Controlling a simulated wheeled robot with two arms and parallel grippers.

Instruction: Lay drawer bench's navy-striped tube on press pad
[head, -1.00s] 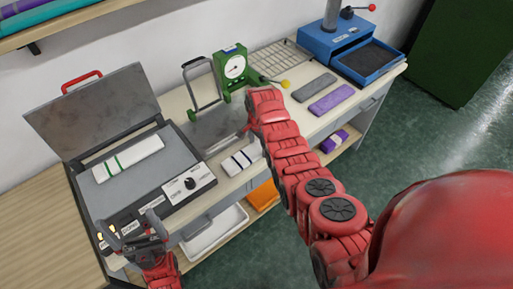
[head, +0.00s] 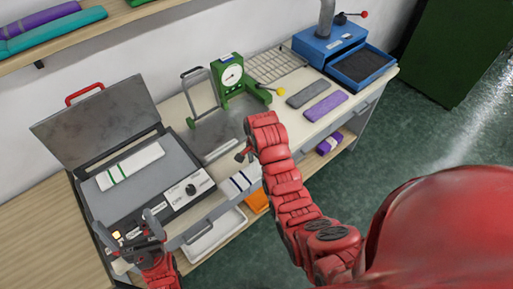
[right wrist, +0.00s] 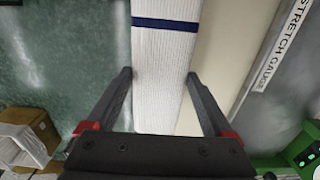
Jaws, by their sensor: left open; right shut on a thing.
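The navy-striped tube (head: 240,183) is white knit with dark blue bands. My right gripper (head: 243,155) is shut on it. In the right wrist view the tube (right wrist: 165,70) runs between the two fingers (right wrist: 163,85), with one navy band across it. It shows in front of the bench's front edge. The press (head: 191,189) stands open at the left, its grey lid raised. A white tube with green stripes (head: 133,163) lies on its grey press pad (head: 165,178). My left gripper (head: 127,233) is open and empty near the press's front left corner.
A green stretch gauge (head: 232,76) stands behind the tube. A white tray (head: 215,235) sits on the lower shelf.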

